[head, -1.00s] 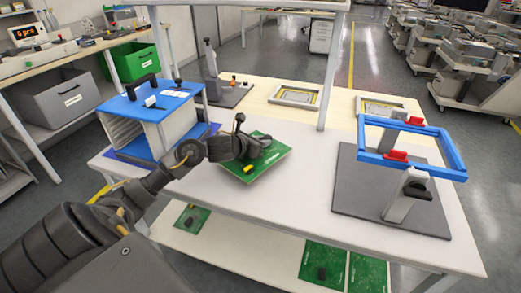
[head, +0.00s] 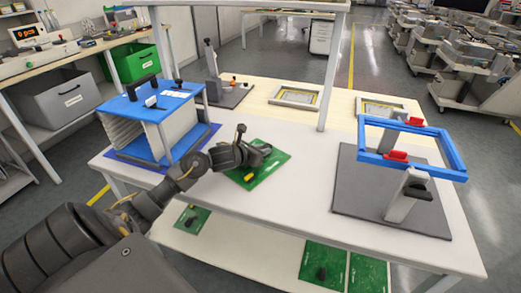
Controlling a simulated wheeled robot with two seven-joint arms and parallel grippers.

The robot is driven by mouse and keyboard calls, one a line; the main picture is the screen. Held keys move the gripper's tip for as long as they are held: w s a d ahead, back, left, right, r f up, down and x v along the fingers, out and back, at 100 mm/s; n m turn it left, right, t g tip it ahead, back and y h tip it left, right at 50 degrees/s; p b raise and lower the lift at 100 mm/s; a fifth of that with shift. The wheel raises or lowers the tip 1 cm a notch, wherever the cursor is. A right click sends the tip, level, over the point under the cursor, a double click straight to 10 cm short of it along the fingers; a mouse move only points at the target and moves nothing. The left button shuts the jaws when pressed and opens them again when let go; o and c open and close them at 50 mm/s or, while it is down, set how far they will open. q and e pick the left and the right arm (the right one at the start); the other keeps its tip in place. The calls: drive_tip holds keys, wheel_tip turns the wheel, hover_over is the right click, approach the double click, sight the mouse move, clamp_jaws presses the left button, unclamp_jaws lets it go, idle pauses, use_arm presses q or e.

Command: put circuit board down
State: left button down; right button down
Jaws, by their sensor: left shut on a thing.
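A green circuit board (head: 272,172) is on or just above the white table top, right of the blue rack; I cannot tell whether it lies fully flat. My left gripper (head: 258,157) is over the board's upper left part and is shut on it. The gripper and wrist hide part of the board, and the fingertips are hard to make out. My right gripper is not in view.
A blue-topped rack (head: 160,97) stands left of the board. A grey plate (head: 345,205) with a blue frame (head: 440,142) on clamps stands at the right. The white table (head: 305,180) is clear between. More green boards (head: 322,258) lie on the lower shelf. Framed panels (head: 296,95) lie behind.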

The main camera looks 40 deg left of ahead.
use_arm(q)
drive_tip(key=c, duration=1.6)
unclamp_jaws()
drive_tip(key=o, duration=0.3)
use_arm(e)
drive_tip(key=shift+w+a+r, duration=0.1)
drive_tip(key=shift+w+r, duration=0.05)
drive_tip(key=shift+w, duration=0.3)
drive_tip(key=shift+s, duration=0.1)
use_arm(q)
drive_tip(key=shift+r, duration=0.1)
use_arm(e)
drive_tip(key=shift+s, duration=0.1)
